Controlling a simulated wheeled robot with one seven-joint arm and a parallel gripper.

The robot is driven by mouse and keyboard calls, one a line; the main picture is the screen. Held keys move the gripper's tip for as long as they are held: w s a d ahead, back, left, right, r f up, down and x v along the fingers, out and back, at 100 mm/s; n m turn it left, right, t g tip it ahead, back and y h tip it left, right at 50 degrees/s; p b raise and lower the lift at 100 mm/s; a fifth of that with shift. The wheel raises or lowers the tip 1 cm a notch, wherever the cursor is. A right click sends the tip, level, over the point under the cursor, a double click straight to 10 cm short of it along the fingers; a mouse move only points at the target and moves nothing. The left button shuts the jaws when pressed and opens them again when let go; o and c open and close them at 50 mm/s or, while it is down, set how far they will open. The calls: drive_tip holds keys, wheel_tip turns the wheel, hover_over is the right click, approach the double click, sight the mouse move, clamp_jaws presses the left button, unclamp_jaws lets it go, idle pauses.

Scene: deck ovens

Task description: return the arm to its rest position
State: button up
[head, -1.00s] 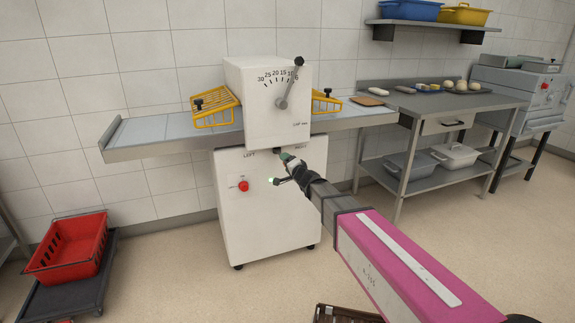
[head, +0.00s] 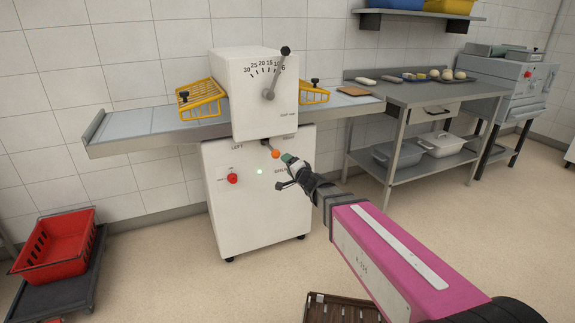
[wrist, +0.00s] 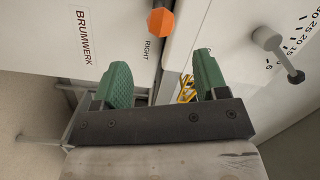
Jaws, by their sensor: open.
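My gripper (head: 284,172) is at the end of my pink arm, in front of the white dough sheeter (head: 258,205). In the wrist view its two green fingers (wrist: 163,85) stand wide apart with nothing between them. An orange knob (head: 276,154) on the machine, by the word RIGHT, is just beyond the fingertips.
A steel table (head: 415,100) with dough pieces stands to the right, an oven unit (head: 510,85) beyond it. A red crate (head: 55,245) on a dark dolly is at the left. A brown crate (head: 340,308) is on the floor below my arm.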

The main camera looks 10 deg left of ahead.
drive_tip(key=shift+d, duration=0.1)
drive_tip(key=s+d+f+n+g+h, duration=0.1)
drive_tip(key=s+d+f+g+h, duration=0.3)
drive_tip(key=d, duration=0.8)
drive_tip(key=s+d+f+n+g+h, duration=0.2)
drive_tip(key=s+d+f+g+h, duration=0.2)
drive_tip(key=d, duration=0.9)
drive_tip(key=s+d+f+n+g+h, duration=0.1)
drive_tip(key=s+d+f+g+h, duration=0.3)
drive_tip(key=s+d+f, duration=0.5)
drive_tip(key=d+f+g, duration=0.1)
drive_tip(key=d+f, duration=0.1)
drive_tip(key=d, duration=0.2)
drive_tip(key=shift+s+n+h, duration=0.25)
drive_tip(key=shift+n+h, duration=0.05)
drive_tip(key=shift+n, duration=0.1)
drive_tip(key=shift+a, duration=0.15)
